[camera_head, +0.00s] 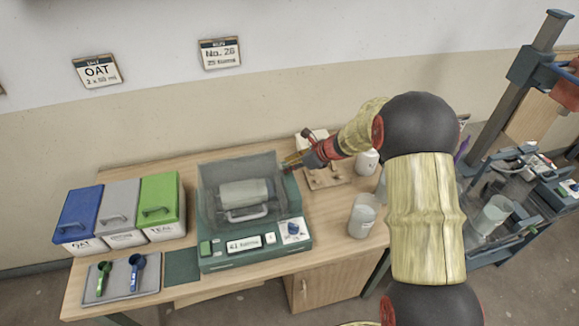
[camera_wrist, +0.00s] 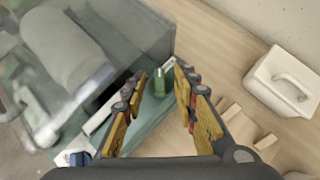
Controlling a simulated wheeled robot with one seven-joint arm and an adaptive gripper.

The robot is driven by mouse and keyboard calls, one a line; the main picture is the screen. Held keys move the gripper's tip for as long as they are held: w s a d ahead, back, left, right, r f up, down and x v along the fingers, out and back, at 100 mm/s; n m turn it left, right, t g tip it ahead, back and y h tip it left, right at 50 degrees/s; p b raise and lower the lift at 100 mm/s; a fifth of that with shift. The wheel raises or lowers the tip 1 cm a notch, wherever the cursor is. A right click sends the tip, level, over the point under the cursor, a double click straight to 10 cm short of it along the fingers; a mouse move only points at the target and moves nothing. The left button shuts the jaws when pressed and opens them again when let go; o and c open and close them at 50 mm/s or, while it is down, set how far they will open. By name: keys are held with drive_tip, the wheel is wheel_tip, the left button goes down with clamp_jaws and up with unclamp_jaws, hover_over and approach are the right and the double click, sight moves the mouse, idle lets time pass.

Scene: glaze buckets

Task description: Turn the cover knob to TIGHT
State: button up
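The green machine (camera_head: 255,260) stands on the table with a clear cover over a pale drum (camera_head: 243,192). Its front panel carries a display reading "41 Rooms" or similar, and a blue knob (camera_head: 293,228) on a white dial plate. That blue knob also shows in the wrist view (camera_wrist: 80,158) at lower left. Contact is not visible.
Blue, grey and green lidded bins (camera_head: 160,205) stand at left, behind a tray (camera_head: 125,285) with two scoops. A wooden rack (camera_head: 328,178) and a white lidded container (camera_wrist: 284,84) lie right of the machine. A white cup (camera_head: 362,215) stands near my arm.

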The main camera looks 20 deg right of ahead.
drive_tip(key=shift+c, duration=1)
drive_tip(key=shift+f, duration=0.1)
clamp_jaws()
